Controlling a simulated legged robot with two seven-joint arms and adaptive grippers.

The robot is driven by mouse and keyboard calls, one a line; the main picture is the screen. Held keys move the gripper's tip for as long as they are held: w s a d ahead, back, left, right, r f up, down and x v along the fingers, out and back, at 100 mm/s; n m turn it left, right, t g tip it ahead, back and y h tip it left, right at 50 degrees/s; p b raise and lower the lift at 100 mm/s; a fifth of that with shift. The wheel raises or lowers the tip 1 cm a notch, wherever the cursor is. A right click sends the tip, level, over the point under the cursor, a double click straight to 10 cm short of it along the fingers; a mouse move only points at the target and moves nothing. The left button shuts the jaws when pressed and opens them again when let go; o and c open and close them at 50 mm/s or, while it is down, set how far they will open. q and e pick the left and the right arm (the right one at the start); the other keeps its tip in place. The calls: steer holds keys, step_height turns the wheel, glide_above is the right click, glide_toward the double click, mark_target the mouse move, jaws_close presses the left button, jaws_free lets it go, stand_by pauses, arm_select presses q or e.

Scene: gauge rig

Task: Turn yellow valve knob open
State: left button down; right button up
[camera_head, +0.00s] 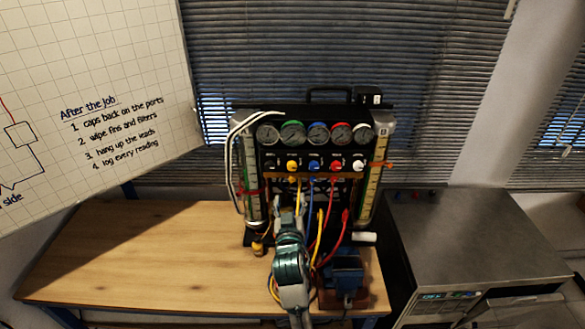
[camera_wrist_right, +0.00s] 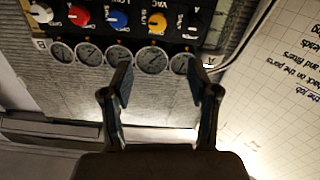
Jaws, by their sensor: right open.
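The yellow valve knob (camera_head: 292,166) is second from the left in the row of knobs on the gauge rig (camera_head: 315,182). In the right wrist view, which looks upside down, the yellow knob (camera_wrist_right: 157,25) lies beyond the fingertips, roughly in line with the space between them. My right gripper (camera_head: 289,207) is in front of the rig, below the yellow knob in the head view. Its two fingers (camera_wrist_right: 162,75) are apart with nothing between them, and they do not appear to touch the knob. My left gripper is in neither view.
Blue (camera_head: 314,166), red (camera_head: 336,167) and white (camera_head: 358,166) knobs sit to the right of the yellow one, below several gauges (camera_head: 318,134). Coloured hoses hang in front of the rig. A blue vise (camera_head: 347,273) stands on the wooden table (camera_head: 130,250), whose left part is clear.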

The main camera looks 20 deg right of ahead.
steer(key=p, duration=0.1)
glide_toward(292, 168)
steer(key=x, duration=0.3)
steer(key=p+x, duration=0.1)
steer(key=x, duration=0.6)
steer(key=shift+s+d+f, duration=0.1)
steer(key=shift+d, duration=0.15)
steer(key=shift+w+a+p, duration=0.3)
steer(key=shift+w, duration=0.15)
steer(key=shift+a, duration=0.25)
steer(key=shift+d, duration=0.45)
steer(key=c, duration=1)
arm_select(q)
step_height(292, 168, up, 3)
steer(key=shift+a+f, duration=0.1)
arm_select(e)
jaws_close()
